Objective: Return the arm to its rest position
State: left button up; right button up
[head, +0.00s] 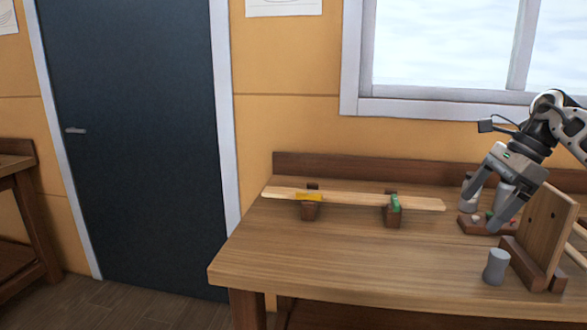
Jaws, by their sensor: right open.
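My right arm comes in from the right edge of the head view. Its gripper (483,207) is open and points down and to the left, low over a small dark wooden tray (480,228) at the right of the workbench (330,252). The fingers stand apart, one at the left beside a pale grey cylinder and one at the right over the tray's right part. I cannot tell whether the fingertips touch anything. My left gripper does not show.
A long plank (350,200) lies across two dark supports; a yellow piece (309,197) and a green piece (395,204) sit on it. A grey cylinder (496,267) stands near an upright wooden board (549,230). The bench's front left is clear.

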jog(key=w+a+f+m+y, duration=0.1)
jog(key=w+a+f+y, duration=0.15)
jog(key=a+f, duration=0.5)
jog(key=w+a+f+y, duration=0.1)
jog(key=a+f+y, duration=0.25)
jog(key=a, duration=0.65)
jog(key=s+a+f+m+t+y, duration=0.3)
jog(key=a+m, duration=0.3)
jog(key=a, duration=0.2)
jog(key=s+a+f+m+t+y, duration=0.2)
jog(key=s+a+f+m+y, duration=0.15)
jog(key=a+m, duration=0.3)
jog(key=s+d+f+m+t+h, duration=0.2)
jog(key=s+d+f+m+h, duration=0.2)
jog(key=m, duration=1.3)
jog(key=s+d+f+m+t+h, duration=0.2)
jog(key=s+d+f+m+h, duration=0.2)
jog(key=s+f+m+h, duration=0.6)
jog(key=s+f+m, duration=0.4)
jog(key=s+m, duration=0.4)
jog(key=s, duration=0.1)
jog(key=shift+m, duration=0.25)
